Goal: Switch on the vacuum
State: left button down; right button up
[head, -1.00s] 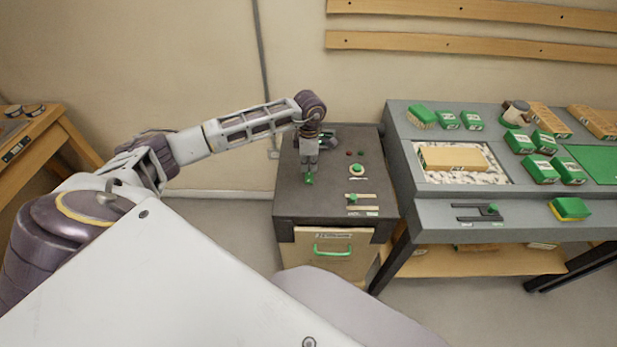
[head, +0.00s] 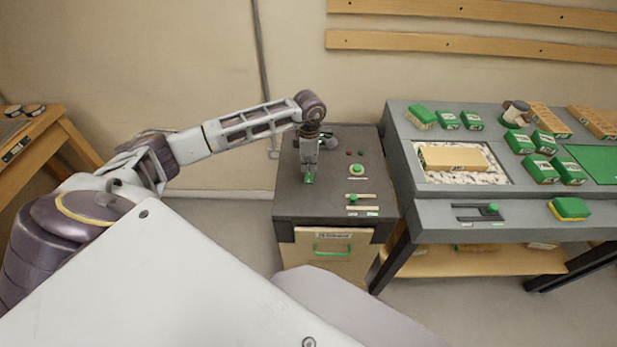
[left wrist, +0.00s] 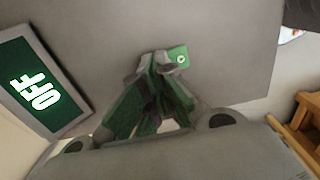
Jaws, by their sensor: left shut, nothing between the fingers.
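The grey-topped cabinet (head: 335,200) stands in the middle of the head view. Its top carries a round green button (head: 356,170), two small dark red spots (head: 355,153) and a slider with a green knob (head: 352,198). My left gripper (head: 308,180) points down over the left part of this top, shut and empty. In the left wrist view its fingers (left wrist: 160,85) are together beside a small green piece with a pale round mark (left wrist: 178,57); I cannot tell whether they touch. A green sign reading OFF (left wrist: 42,88) is at the left there. No vacuum is plainly identifiable. My right gripper is out of view.
A drawer with a green handle (head: 332,250) is in the cabinet front. To the right, a grey bench (head: 440,210) holds several green boxes, a wooden block in a pale-filled tray, and a sponge (head: 570,208). A wooden table (head: 40,140) stands at the far left.

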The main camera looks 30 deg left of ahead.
aim_at(309, 174)
pick_arm(q)
jog(key=shift+f+b, duration=0.4)
jog(key=shift+f, duration=0.15)
dwell(0.6)
jog(key=shift+f+b, duration=0.45)
jog(key=shift+f, duration=0.15)
dwell(0.8)
jog(key=shift+r, duration=0.1)
jog(key=shift+r+p, duration=1.9)
jog(key=shift+r, duration=1.55)
